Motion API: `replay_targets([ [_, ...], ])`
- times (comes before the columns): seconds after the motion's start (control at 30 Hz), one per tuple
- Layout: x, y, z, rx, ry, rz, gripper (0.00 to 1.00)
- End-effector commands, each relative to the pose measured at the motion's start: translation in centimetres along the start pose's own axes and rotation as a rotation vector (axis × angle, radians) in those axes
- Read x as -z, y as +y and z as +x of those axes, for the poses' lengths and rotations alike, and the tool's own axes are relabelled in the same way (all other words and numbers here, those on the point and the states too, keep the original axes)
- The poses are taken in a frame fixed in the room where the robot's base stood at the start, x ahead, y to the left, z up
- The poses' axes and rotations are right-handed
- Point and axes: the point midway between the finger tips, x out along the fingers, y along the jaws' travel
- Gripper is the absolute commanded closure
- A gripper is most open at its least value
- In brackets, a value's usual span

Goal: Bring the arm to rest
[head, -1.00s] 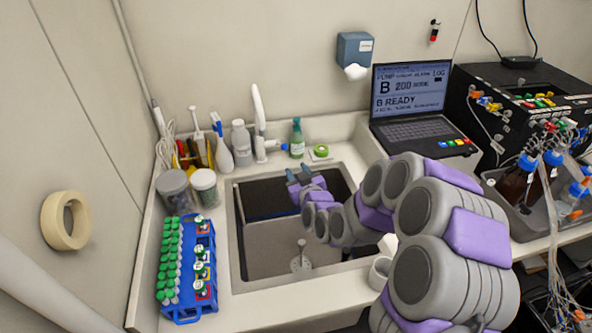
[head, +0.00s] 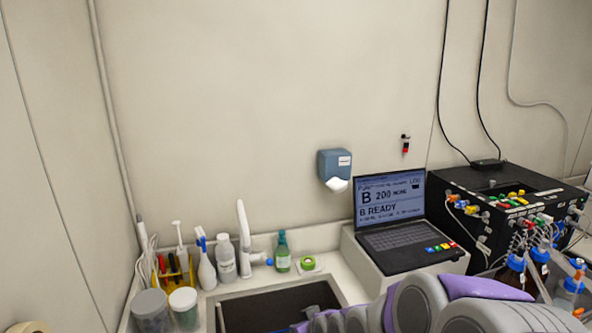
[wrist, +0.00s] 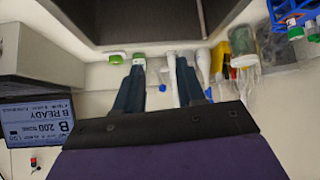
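My arm (head: 440,305) crosses the lower right of the head view, with purple and grey links, over the sink side of the counter. Its lower parts are cut off by the frame's bottom edge. In the wrist view my gripper (wrist: 160,68) shows two dark fingers spread apart with nothing held between them. The counter, the sink and the items behind it appear upside down beyond the fingers.
The sink (head: 262,308) is below, with a white tap (head: 246,238) and a green bottle (head: 282,252) behind it. A laptop (head: 392,220) sits on a raised ledge. A black box (head: 505,205) and bottles (head: 515,275) stand right. Lidded jars (head: 152,308) are left.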

Motion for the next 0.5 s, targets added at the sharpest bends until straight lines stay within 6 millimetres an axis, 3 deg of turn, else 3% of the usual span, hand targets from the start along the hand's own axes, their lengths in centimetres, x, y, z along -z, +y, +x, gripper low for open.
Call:
replay_targets([
  [0.03, -1.0, 0.2, -1.9, -0.006, -0.054, 0.013, 0.61],
  [0.27, -8.1, 0.0, -10.4, -0.031, -0.363, 0.129, 0.61],
  [0.5, -15.7, -1.7, -20.7, -0.08, -0.671, 0.299, 0.61],
])
